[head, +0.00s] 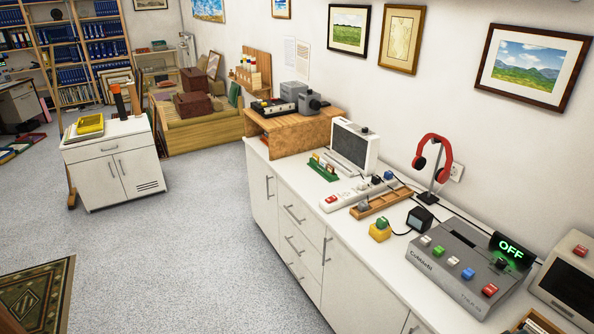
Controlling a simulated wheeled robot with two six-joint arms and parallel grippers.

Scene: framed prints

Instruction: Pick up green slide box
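A small, long green box (323,168) with pale pieces on it lies on the white counter (276,172). It sits left of the grey-white monitor (354,146) and in front of the wooden stand; it looks like the green slide box, though its details are too small to tell. A green block (382,222) on a yellow block (379,233) is further right on the counter. Neither of my grippers is in view.
A white power strip (345,198), a wooden tray (382,202), red headphones (434,158) on a stand and a grey console (466,262) crowd the counter. A white cabinet (112,170) stands at left. Grey floor (190,245) between them is clear.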

